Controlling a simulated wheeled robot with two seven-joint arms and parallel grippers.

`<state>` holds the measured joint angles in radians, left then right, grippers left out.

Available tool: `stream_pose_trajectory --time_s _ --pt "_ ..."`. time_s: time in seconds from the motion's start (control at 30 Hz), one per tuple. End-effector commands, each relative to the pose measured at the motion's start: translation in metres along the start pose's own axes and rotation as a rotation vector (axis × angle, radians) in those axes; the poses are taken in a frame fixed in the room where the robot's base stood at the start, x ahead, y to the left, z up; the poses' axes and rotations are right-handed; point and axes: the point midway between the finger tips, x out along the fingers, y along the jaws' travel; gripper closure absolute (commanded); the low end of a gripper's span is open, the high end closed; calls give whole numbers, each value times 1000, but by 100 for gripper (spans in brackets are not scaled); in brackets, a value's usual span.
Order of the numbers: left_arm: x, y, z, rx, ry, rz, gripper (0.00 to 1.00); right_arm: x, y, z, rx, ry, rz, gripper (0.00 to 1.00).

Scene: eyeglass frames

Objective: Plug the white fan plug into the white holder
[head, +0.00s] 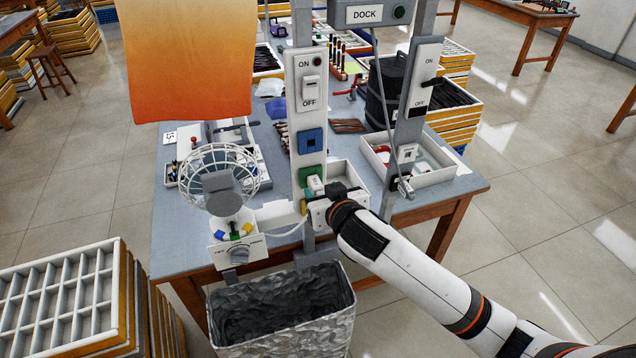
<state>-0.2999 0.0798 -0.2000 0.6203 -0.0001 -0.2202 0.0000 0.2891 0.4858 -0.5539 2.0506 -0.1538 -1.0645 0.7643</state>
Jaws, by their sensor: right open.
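The white fan (220,182) with a wire cage stands at the table's front left, on a white base with a dial. A white cable (287,232) curves from the fan's side toward the post. A small white piece (315,184), likely the fan plug, is at the green socket (309,173) on the white panel; whether it is seated is unclear. My right gripper (309,203) is open, right beside it at the panel's lower end, partly hidden by its own wrist. A white socket-like holder (407,153) is on the right post. My left gripper is out of view.
A white panel (304,80) with an ON/OFF switch and a blue socket (311,141) rises beside the fan. A lined bin (283,317) stands below the table edge. An orange sheet (190,60) hangs at upper left. A white tray (437,165) sits right.

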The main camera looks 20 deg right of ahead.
Motion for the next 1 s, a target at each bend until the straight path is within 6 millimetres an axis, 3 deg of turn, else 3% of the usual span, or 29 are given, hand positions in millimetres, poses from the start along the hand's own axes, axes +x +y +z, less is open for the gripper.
stream_pose_trajectory --time_s 0.1,0.3,0.7,0.77,1.0 --pt "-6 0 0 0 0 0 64 22 0 2 -2 0 -2 51" --pt "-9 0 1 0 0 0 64 45 0 1 -1 0 0 51" --pt "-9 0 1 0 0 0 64 52 0 0 -1 -1 1 51" --pt "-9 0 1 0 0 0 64 52 0 0 -1 0 1 57" --pt "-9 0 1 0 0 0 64 52 0 0 -1 0 1 97"
